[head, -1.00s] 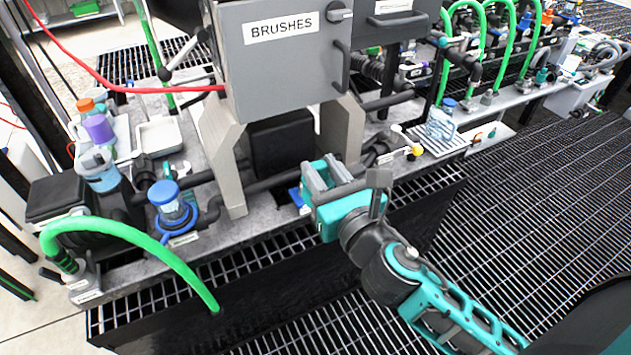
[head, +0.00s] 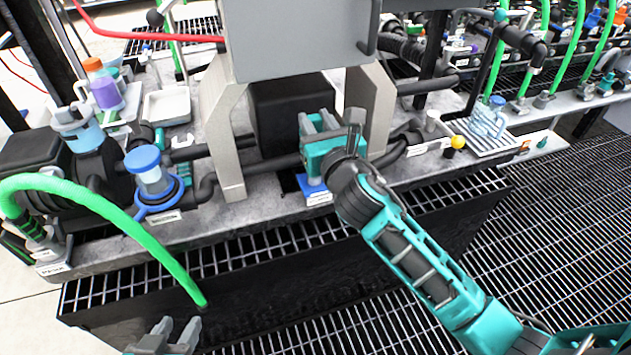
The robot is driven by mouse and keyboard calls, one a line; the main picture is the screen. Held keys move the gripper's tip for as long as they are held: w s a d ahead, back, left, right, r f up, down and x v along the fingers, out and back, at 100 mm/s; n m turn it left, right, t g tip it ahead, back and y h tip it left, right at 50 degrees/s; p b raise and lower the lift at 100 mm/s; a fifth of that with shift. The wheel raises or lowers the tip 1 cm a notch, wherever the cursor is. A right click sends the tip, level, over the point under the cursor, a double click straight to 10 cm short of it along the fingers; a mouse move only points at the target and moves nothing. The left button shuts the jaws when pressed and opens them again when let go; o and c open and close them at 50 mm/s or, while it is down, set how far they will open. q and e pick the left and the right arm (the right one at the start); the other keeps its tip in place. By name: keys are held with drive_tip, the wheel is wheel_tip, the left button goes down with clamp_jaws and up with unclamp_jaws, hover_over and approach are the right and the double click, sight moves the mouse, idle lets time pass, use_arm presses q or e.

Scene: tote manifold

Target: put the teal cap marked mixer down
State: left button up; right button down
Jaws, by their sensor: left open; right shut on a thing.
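My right gripper (head: 318,124) reaches in from the right and is over the front edge of the grey bench, in front of a black box between two pale legs. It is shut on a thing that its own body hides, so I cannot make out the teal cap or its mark. A blue piece (head: 313,186) with a white label sits on the bench edge just below this gripper; I cannot tell whether they touch. My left gripper (head: 176,330) is at the bottom left, open and seemingly empty, in front of the bench and over the dark grating.
A blue-lidded clear jar (head: 150,172) stands in a blue ring on the left. A green hose (head: 110,212) arches down in front. A grey cabinet (head: 300,38) overhangs the bench. A white tray (head: 167,105) lies behind; a drain rack (head: 490,141) stands right.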

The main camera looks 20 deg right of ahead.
wheel_tip(320, 180, down, 9)
drive_tip(key=b, duration=0.4)
drive_tip(key=shift+r, duration=0.25)
drive_tip(key=c, duration=1.3)
unclamp_jaws()
drive_tip(key=shift+f, duration=0.25)
drive_tip(key=o, duration=0.5)
drive_tip(key=shift+r, duration=0.1)
